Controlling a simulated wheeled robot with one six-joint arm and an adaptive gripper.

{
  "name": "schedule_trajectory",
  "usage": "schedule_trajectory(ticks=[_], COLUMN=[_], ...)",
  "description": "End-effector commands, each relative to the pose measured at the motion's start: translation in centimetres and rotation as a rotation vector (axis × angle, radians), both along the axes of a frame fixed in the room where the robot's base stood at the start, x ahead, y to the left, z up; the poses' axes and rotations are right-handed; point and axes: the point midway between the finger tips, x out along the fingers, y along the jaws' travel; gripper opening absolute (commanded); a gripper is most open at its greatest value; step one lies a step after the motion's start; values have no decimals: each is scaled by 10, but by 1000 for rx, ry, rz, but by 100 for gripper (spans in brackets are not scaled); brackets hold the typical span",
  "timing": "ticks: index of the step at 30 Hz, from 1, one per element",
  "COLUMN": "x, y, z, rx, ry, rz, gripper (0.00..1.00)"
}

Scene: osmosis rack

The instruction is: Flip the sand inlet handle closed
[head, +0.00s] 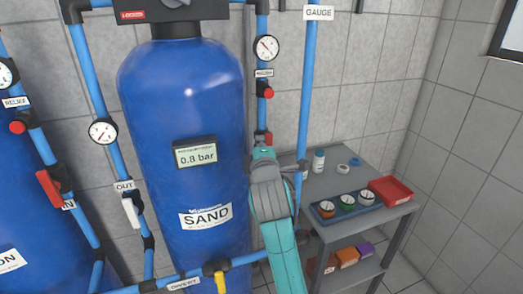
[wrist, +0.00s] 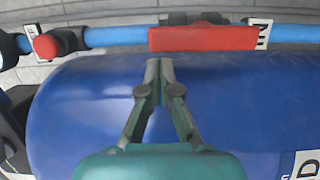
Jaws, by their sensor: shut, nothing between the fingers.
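The sand inlet handle (wrist: 203,38) is a red bar at the top of the wrist view. It lies lengthwise along the blue inlet pipe (wrist: 110,37), next to a partly hidden IN label (wrist: 263,36). In the head view only a small red part of the handle (head: 268,137) shows above my gripper. My gripper (wrist: 159,62) is shut and empty. Its fingertips point at the left end of the handle in the wrist view, just short of it in the picture; I cannot tell whether they touch. In the head view my gripper and arm hide the lower inlet pipe.
The blue SAND tank (head: 190,110) stands left of my arm. A red relief knob (head: 268,93) and a gauge (head: 267,48) sit above. A vertical gauge pipe (head: 307,90) runs close on the right.

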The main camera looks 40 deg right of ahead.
Motion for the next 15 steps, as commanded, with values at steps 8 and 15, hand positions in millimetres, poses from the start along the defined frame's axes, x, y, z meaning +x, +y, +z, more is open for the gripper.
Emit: schedule_trajectory(ticks=[8, 15], x=[6, 5], y=[-4, -4], z=[0, 0], rx=[0, 3], ry=[0, -1], rz=[0, 0], gripper=[0, 0])
